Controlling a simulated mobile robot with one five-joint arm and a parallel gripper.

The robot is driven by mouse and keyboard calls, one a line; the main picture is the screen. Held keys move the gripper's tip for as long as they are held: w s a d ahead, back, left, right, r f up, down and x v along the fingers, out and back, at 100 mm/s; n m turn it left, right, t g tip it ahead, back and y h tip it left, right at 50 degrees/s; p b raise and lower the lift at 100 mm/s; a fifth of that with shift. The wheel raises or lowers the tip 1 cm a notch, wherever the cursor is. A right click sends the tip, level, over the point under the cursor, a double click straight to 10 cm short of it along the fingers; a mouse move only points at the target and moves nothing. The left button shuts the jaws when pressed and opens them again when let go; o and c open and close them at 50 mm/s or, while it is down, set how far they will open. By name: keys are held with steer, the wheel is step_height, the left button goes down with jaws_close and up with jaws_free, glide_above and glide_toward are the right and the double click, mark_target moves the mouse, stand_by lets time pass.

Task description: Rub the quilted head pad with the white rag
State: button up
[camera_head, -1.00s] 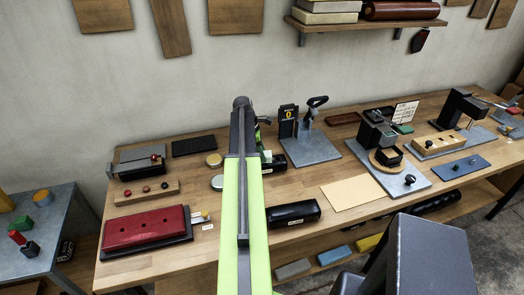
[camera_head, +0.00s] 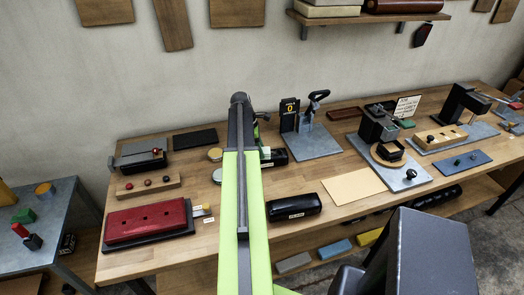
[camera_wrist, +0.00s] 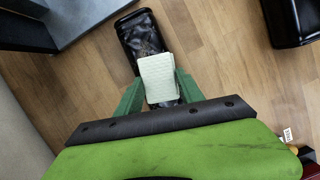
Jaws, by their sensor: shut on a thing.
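My gripper (camera_wrist: 160,88) shows in the wrist view with its green fingers shut on the white rag (camera_wrist: 157,70), a pale folded piece with a textured face. A black pad (camera_wrist: 139,33) with a creased, tufted-looking top lies just beyond, and the rag overlaps its near end in the picture. I take this to be the quilted head pad; I cannot tell whether the rag presses on it. In the head view this pad (camera_head: 277,159) is partly hidden behind my arm, and my fingers are mostly hidden too.
A second black pad (camera_head: 294,207) lies to the front right, and a red padded board (camera_head: 148,220) at the left. A lever stand on a grey plate (camera_head: 318,146) stands close behind the head pad. A tan sheet (camera_head: 353,186) lies flat at the right. Bare wood surrounds the pad.

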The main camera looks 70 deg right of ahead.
steer(key=shift+w+d, duration=0.4)
steer(key=shift+d, duration=0.2)
steer(key=shift+w+d, duration=0.4)
steer(key=shift+d, duration=0.2)
step_height(320, 180, up, 6)
steer(key=p, duration=0.6)
step_height(320, 180, up, 3)
steer(key=p, duration=0.3)
